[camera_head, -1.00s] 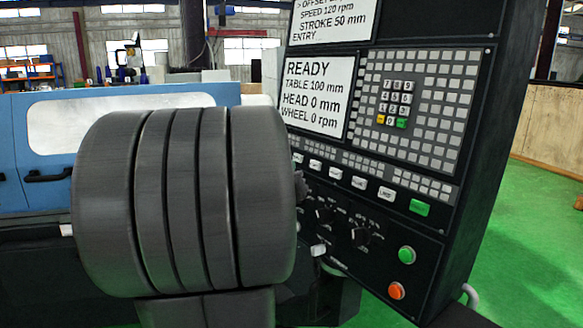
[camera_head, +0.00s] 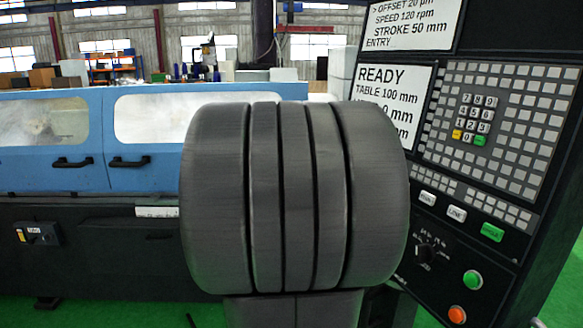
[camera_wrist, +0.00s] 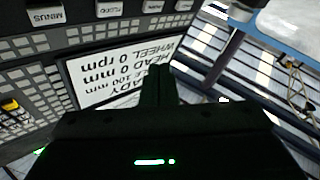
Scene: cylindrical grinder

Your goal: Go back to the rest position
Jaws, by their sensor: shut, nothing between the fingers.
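My gripper (camera_wrist: 160,80) shows in the wrist view as a dark shape with its fingers together and nothing between them. It points towards the status screen (camera_wrist: 122,72) of the control panel, which appears upside down there. I cannot tell the gap between the fingertips and the screen. In the head view my grey arm link fills the middle and hides the gripper. The black control panel (camera_head: 505,130) stands at the right, with its status screen (camera_head: 393,88) partly covered by my arm. The screen reads READY and TABLE 100 mm.
The blue grinder (camera_head: 145,175) with windows and black door handles runs along the left and behind my arm. A green button (camera_head: 473,280) and an orange button (camera_head: 457,314) are low on the panel. Green floor (camera_head: 110,315) shows at the bottom left.

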